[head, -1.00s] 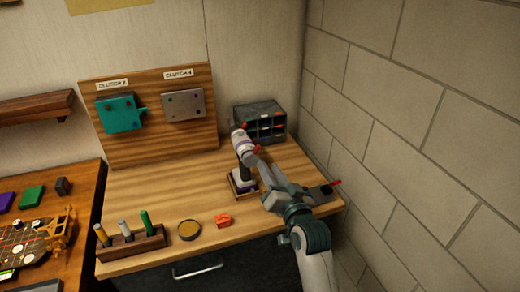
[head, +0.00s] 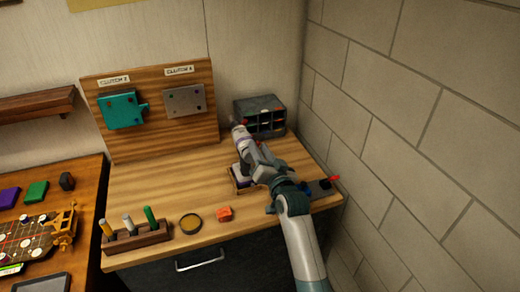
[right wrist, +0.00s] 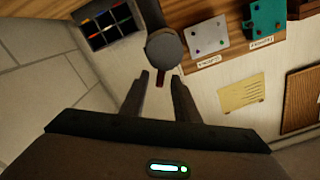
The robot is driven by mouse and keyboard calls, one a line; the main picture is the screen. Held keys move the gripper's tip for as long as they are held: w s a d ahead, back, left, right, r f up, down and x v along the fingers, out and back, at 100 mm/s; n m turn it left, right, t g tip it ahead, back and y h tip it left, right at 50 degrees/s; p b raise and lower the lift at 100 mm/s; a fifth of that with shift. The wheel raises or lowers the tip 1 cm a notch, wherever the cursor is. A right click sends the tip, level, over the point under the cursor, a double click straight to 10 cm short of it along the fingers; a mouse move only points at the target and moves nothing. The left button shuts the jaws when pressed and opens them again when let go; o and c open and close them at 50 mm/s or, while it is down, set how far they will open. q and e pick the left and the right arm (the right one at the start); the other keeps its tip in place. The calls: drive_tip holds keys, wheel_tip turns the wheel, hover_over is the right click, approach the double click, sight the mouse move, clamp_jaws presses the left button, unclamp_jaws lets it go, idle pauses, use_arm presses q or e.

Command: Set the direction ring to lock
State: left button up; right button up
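A pale cordless driver (head: 240,137) stands upright on a small base (head: 241,183) near the right of the wooden bench. Its nose points toward the back. My right gripper (head: 253,157) is at its near side and hides much of the body and grip. In the right wrist view, my right gripper (right wrist: 163,87) has its two fingers apart. A dark round end of the driver (right wrist: 163,48) is just beyond the fingertips, with a small dark red piece (right wrist: 160,79) between them. I cannot make out the direction ring or its setting. My left gripper is not in view.
A grey compartment bin (head: 262,115) stands behind the driver. A dark block with a red handle (head: 320,187) is to the right by the brick wall. An orange-red block (head: 224,214), a round tin (head: 190,223) and a tool rack (head: 140,239) line the front edge.

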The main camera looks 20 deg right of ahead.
clamp_jaws()
drive_tip(key=shift+a+r, duration=0.1)
drive_tip(key=shift+a+r+n+p, duration=0.1)
drive_tip(key=shift+a+n+p, duration=0.2)
drive_tip(key=shift+n, duration=0.65)
drive_tip(key=shift+a+r+n+p, duration=0.1)
drive_tip(key=shift+a+n+p, duration=0.2)
drive_tip(key=shift+n, duration=0.7)
drive_tip(key=shift+a+r+n+p, duration=0.15)
drive_tip(key=shift+a+n, duration=0.25)
drive_tip(key=shift+n, duration=0.55)
drive_tip(key=shift+f, duration=0.1)
unclamp_jaws()
drive_tip(key=shift+s, duration=0.15)
